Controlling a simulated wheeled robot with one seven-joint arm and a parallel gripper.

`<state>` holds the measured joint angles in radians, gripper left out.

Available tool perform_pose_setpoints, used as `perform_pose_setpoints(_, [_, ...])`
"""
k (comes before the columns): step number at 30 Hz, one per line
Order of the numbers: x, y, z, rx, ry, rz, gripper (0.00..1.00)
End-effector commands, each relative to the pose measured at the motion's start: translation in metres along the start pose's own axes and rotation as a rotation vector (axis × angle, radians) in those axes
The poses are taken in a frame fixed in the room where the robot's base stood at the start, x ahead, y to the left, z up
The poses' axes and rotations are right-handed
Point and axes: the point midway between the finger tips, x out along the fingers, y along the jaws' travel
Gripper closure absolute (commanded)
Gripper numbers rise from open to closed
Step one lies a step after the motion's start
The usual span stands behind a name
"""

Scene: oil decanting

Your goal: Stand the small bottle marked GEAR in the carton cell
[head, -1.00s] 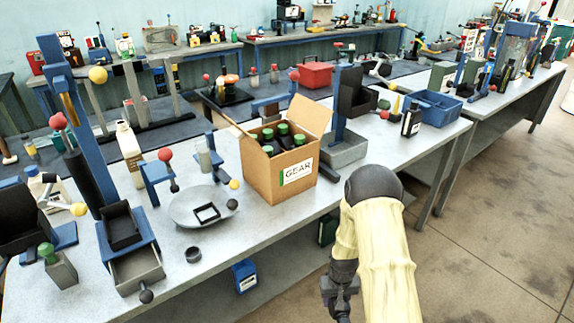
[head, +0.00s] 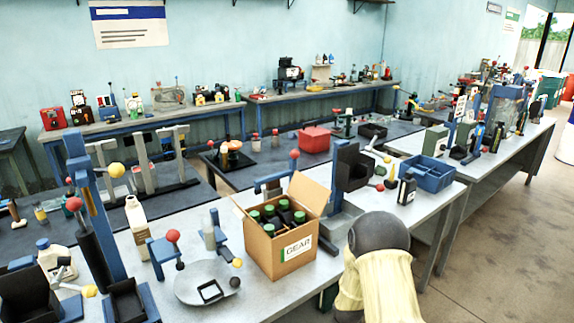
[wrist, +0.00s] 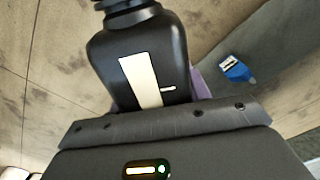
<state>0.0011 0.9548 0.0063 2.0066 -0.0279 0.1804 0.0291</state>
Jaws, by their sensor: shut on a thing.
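The open cardboard carton (head: 262,249) stands on the near bench in the head view, with a GEAR label on its front. Several dark bottles with green caps (head: 284,205) stand inside; any empty cell is hard to make out. In the wrist view my gripper (wrist: 160,112) is shut on a black bottle (wrist: 112,62) with a black cap and a pale label strip. No wording on that label can be read. The head view does not show my gripper or this bottle; my sleeved arm runs off its bottom edge, right of the carton.
Carton flaps stand raised at the back and right. A blue-and-black press stand (head: 345,170) rises just behind the carton. A round grey plate (head: 195,290) lies left of it. Another dark bottle (head: 407,190) and a blue bin (head: 432,178) stand to the right.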

Motion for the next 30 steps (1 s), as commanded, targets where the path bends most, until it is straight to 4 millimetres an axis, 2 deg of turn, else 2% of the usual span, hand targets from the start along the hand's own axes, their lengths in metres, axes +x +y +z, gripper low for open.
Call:
perform_pose_setpoints(4, [0.004,0.002,0.000,0.003,-0.001,0.000,0.99])
perform_pose_setpoints(8, [0.024,0.002,0.004,0.004,-0.004,0.000,0.99])
perform_pose_setpoints(18, [0.121,0.001,0.029,0.002,-0.005,-0.001,0.99])
perform_pose_setpoints(21, [0.140,0.001,0.036,0.001,-0.003,0.000,0.99])
perform_pose_setpoints(24, [0.149,0.001,0.039,0.001,0.000,0.000,0.99])
perform_pose_setpoints(30, [0.150,0.000,0.039,0.000,0.002,0.000,0.99])
